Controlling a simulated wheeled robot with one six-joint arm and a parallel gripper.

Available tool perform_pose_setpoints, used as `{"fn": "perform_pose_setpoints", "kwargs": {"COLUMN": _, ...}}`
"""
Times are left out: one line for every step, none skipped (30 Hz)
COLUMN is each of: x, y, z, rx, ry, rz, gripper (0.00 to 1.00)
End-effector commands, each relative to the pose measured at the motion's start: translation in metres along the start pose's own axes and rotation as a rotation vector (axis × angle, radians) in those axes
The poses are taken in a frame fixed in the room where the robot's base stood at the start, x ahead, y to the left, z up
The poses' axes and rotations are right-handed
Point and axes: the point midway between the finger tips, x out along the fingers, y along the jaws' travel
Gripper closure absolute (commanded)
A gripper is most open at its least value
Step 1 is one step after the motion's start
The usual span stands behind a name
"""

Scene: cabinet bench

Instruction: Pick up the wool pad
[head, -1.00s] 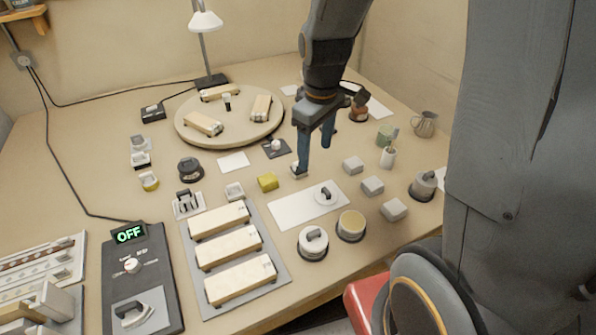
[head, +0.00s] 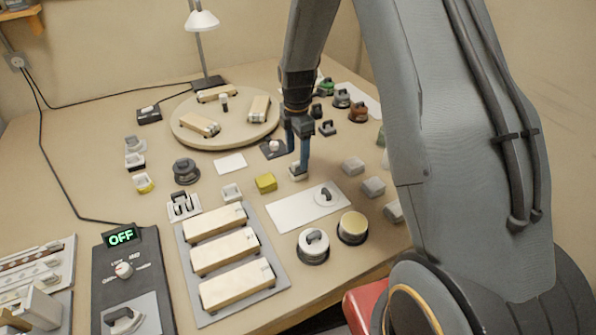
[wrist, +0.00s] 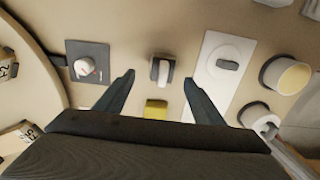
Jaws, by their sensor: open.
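A small pale pad with a grey grip on top (head: 298,173), which I take to be the wool pad, stands on the bench right of the yellow block. It also shows in the wrist view (wrist: 161,69), between and just beyond my fingertips. My gripper (head: 297,158) points down above it, with one finger partly in front of it. In the wrist view my gripper (wrist: 159,79) is open with nothing held, one finger to each side of the pad. I cannot tell from the picture whether a finger touches it.
A yellow block (head: 266,182) stands close to the left. A white sheet (head: 292,211) carrying a round handled piece (head: 326,195) lies in front. A dark plate with a knob (head: 273,148) is behind, near the turntable (head: 183,133). Grey blocks (head: 353,166) stand to the right.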

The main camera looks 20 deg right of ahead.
Motion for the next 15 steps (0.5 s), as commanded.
{"fn": "perform_pose_setpoints", "kwargs": {"x": 0.004, "y": -0.001, "z": 0.0, "rx": 0.001, "ry": 0.0, "rz": -0.001, "gripper": 0.38}}
{"fn": "perform_pose_setpoints", "kwargs": {"x": 0.006, "y": -0.002, "z": 0.0, "rx": 0.001, "ry": 0.0, "rz": -0.002, "gripper": 0.38}}
{"fn": "perform_pose_setpoints", "kwargs": {"x": 0.01, "y": -0.003, "z": 0.0, "rx": 0.001, "ry": 0.001, "rz": -0.003, "gripper": 0.38}}
{"fn": "perform_pose_setpoints", "kwargs": {"x": 0.013, "y": -0.004, "z": 0.0, "rx": 0.002, "ry": 0.001, "rz": -0.003, "gripper": 0.38}}
{"fn": "perform_pose_setpoints", "kwargs": {"x": 0.018, "y": -0.004, "z": 0.0, "rx": 0.002, "ry": 0.001, "rz": -0.003, "gripper": 0.38}}
{"fn": "perform_pose_setpoints", "kwargs": {"x": 0.023, "y": -0.006, "z": 0.001, "rx": 0.002, "ry": 0.001, "rz": -0.004, "gripper": 0.38}}
{"fn": "perform_pose_setpoints", "kwargs": {"x": 0.027, "y": -0.006, "z": 0.001, "rx": 0.002, "ry": 0.001, "rz": -0.003, "gripper": 0.38}}
{"fn": "perform_pose_setpoints", "kwargs": {"x": 0.031, "y": -0.007, "z": 0.001, "rx": 0.002, "ry": 0.001, "rz": -0.002, "gripper": 0.38}}
{"fn": "perform_pose_setpoints", "kwargs": {"x": 0.036, "y": -0.006, "z": 0.001, "rx": 0.002, "ry": 0.0, "rz": -0.002, "gripper": 0.38}}
{"fn": "perform_pose_setpoints", "kwargs": {"x": 0.04, "y": -0.006, "z": 0.001, "rx": 0.002, "ry": 0.0, "rz": -0.001, "gripper": 0.38}}
{"fn": "perform_pose_setpoints", "kwargs": {"x": 0.043, "y": -0.005, "z": 0.001, "rx": 0.002, "ry": 0.0, "rz": -0.001, "gripper": 0.38}}
{"fn": "perform_pose_setpoints", "kwargs": {"x": 0.047, "y": -0.005, "z": 0.001, "rx": 0.002, "ry": 0.0, "rz": 0.0, "gripper": 0.38}}
{"fn": "perform_pose_setpoints", "kwargs": {"x": 0.049, "y": -0.005, "z": 0.001, "rx": 0.002, "ry": 0.0, "rz": 0.0, "gripper": 0.38}}
{"fn": "perform_pose_setpoints", "kwargs": {"x": 0.05, "y": -0.005, "z": 0.001, "rx": 0.002, "ry": 0.0, "rz": 0.0, "gripper": 0.38}}
{"fn": "perform_pose_setpoints", "kwargs": {"x": 0.052, "y": -0.005, "z": 0.001, "rx": 0.002, "ry": 0.0, "rz": 0.0, "gripper": 0.38}}
